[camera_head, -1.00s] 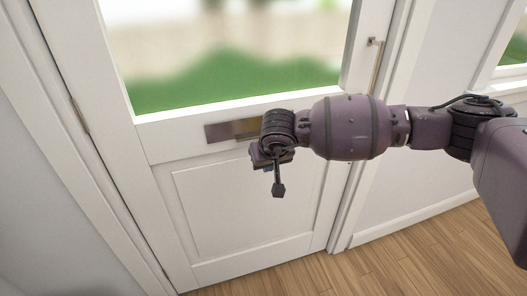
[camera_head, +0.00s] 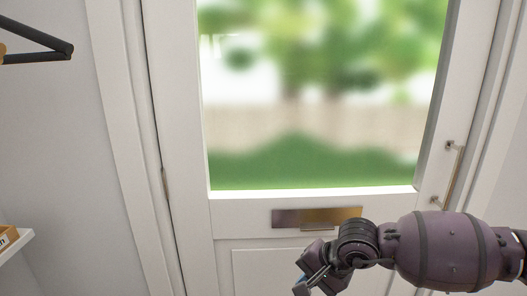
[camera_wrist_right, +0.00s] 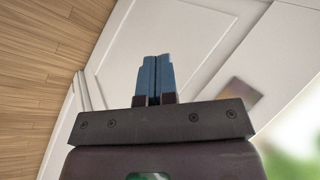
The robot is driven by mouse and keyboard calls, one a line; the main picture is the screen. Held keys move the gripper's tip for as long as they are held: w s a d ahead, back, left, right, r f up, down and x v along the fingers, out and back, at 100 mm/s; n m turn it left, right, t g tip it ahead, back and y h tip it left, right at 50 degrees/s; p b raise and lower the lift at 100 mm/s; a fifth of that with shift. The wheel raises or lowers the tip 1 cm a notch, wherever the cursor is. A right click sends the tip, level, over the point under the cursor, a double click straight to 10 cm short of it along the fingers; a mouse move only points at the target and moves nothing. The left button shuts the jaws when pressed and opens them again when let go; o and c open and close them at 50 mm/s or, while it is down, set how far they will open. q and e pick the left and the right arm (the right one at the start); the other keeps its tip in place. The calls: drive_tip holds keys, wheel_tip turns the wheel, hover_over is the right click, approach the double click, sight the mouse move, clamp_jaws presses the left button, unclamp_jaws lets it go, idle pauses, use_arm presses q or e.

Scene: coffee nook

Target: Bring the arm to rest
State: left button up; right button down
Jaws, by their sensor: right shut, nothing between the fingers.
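My right arm comes in from the right edge of the head view, in front of a white door. My right gripper (camera_head: 318,282) is at its end, low in the picture, partly cut by the bottom edge. In the right wrist view the blue fingers of my right gripper (camera_wrist_right: 155,78) are together, with nothing between them. The white door panel and wood floor show beyond them. My left gripper is not in view.
The white door (camera_head: 185,130) has a glass pane, a brass letter plate (camera_head: 290,217) and a metal handle (camera_head: 453,175) on the right. A dark hook (camera_head: 40,42) and a shelf with a small box (camera_head: 12,238) are at the left. Wood floor (camera_wrist_right: 40,50) shows in the wrist view.

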drive_tip(key=s+a+r+m+t+y, duration=0.1)
drive_tip(key=s+a+r+m+y, duration=0.1)
drive_tip(key=a+r+m+y, duration=0.65)
drive_tip(key=s+a+r+m+y, duration=0.1)
drive_tip(key=a+r+m+y, duration=0.35)
drive_tip(key=m, duration=0.75)
drive_tip(key=w+d+f+m+t+h+p, duration=0.1)
drive_tip(key=d+f+m+t+h, duration=0.4)
drive_tip(key=m, duration=0.8)
drive_tip(key=w+d+m+t+h, duration=0.2)
drive_tip(key=d+m+t, duration=0.5)
drive_tip(key=m, duration=0.6)
drive_tip(key=s+d+f+m+h, duration=0.4)
drive_tip(key=d+f+m+h, duration=0.2)
drive_tip(key=d+f+m, duration=0.35)
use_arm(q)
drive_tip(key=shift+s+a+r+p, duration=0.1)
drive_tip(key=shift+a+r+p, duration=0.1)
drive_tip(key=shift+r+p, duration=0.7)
use_arm(e)
drive_tip(key=s+d+f+m+g+h, duration=0.2)
drive_tip(key=s+d+f+m, duration=0.2)
drive_tip(key=s+f, duration=0.5)
drive_tip(key=s+d+f+m+g+h, duration=0.3)
drive_tip(key=s+d+f, duration=0.2)
drive_tip(key=s+f, duration=0.4)
drive_tip(key=s, duration=0.4)
drive_tip(key=shift+s+d+m+h, duration=0.15)
drive_tip(key=shift+s+m+h, duration=0.15)
drive_tip(key=shift+s+m, duration=0.1)
